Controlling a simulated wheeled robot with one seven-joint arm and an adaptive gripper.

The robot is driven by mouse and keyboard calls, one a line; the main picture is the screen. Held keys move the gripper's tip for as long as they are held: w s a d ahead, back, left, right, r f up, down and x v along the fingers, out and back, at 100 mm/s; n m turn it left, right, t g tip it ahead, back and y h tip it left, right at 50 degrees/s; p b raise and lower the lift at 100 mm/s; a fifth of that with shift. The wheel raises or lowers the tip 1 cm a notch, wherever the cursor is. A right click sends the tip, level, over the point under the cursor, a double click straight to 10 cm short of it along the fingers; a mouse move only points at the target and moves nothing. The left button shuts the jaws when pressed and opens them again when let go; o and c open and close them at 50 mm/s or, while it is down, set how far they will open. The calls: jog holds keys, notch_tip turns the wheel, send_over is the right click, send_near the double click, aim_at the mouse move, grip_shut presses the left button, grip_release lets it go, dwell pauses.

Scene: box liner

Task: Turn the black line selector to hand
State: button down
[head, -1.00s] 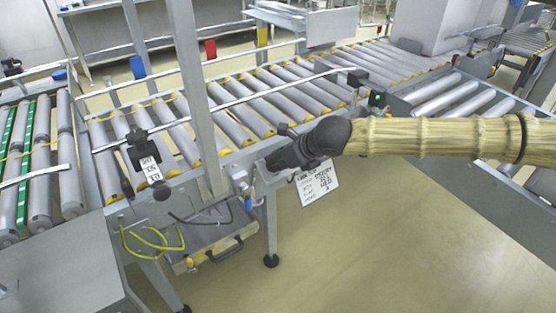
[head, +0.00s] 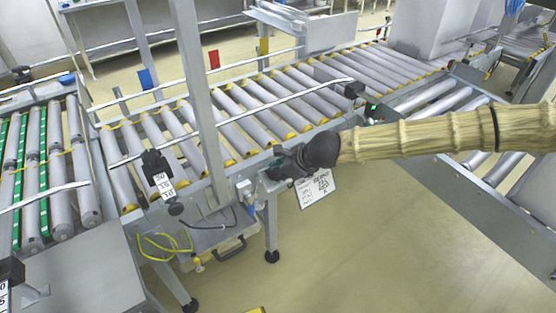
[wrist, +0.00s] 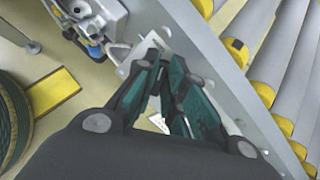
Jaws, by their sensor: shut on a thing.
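My gripper (head: 278,172) is at the side rail of the roller conveyor, just right of a small grey box, in the head view. In the wrist view my gripper (wrist: 168,68) has its dark green fingers drawn together, their tips against the rail's side by a pale plate (wrist: 146,48). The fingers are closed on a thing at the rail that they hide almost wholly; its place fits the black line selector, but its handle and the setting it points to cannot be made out.
The roller conveyor (head: 215,123) runs behind my gripper. A printed label sheet (head: 316,188) hangs just right of it. The small grey box (head: 243,190) and a black bracket (head: 157,168) are on the rail to the left. Floor in front is clear.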

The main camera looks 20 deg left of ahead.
jog(key=shift+s+r+n+h+p, duration=0.15)
jog(key=shift+n+h+p, duration=0.15)
jog(key=shift+n+p, duration=1.95)
jog(key=shift+f+n+p, duration=0.2)
jog(key=shift+n+p, duration=0.05)
jog(key=shift+p, duration=1.55)
jog(key=shift+f, duration=0.1)
jog(key=c, duration=1.4)
grip_release()
jog(key=shift+r, duration=0.25)
jog(key=shift+v, duration=3.85)
